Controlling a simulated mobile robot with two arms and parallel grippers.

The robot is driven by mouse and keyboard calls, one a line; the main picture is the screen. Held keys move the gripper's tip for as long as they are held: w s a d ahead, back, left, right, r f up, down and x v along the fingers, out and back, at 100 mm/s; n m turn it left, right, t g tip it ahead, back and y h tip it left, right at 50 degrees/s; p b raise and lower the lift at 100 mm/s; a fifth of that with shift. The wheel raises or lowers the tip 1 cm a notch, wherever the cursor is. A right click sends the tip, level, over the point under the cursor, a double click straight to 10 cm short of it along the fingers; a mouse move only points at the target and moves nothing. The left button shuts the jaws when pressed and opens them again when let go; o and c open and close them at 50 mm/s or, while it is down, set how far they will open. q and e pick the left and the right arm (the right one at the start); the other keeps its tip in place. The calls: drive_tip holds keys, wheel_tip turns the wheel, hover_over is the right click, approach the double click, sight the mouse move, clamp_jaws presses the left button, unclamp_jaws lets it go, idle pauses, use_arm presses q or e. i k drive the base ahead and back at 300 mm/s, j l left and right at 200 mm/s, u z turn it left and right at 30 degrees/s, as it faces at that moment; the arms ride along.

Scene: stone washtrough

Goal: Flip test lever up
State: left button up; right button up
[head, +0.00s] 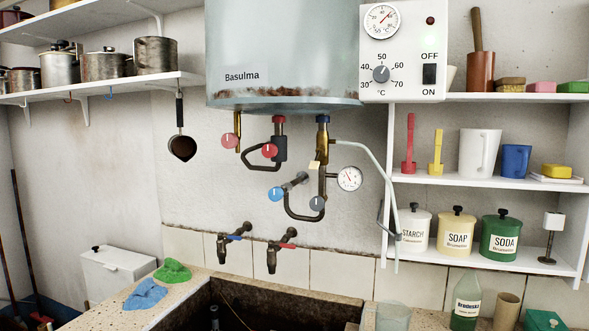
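A light water heater tank (285,50) marked "Basulma" hangs on the back wall, with pipes and valves below it. Under its blue-capped outlet is a brass fitting (322,147) with a small cream-coloured tab (314,165) at its lower end. This tab may be the test lever, but it is too small to tell, and so is its position. A pale discharge pipe (378,172) runs from the fitting to the right and down. Neither of my grippers is in view.
Red knobs (270,150), a blue knob (276,194), a grey knob (317,204) and a pressure gauge (349,178) crowd around the fitting. Two taps (272,255) stick out above the stone trough (215,303). Shelves (480,181) with containers stand at right. A ladle (181,146) hangs at left.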

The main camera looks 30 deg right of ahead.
sight(314, 164)
drive_tip(key=i+z, duration=0.35)
drive_tip(key=i+j+z, duration=0.3)
drive_tip(key=i, duration=0.2)
drive_tip(key=i+l, duration=0.05)
drive_tip(key=l, duration=0.05)
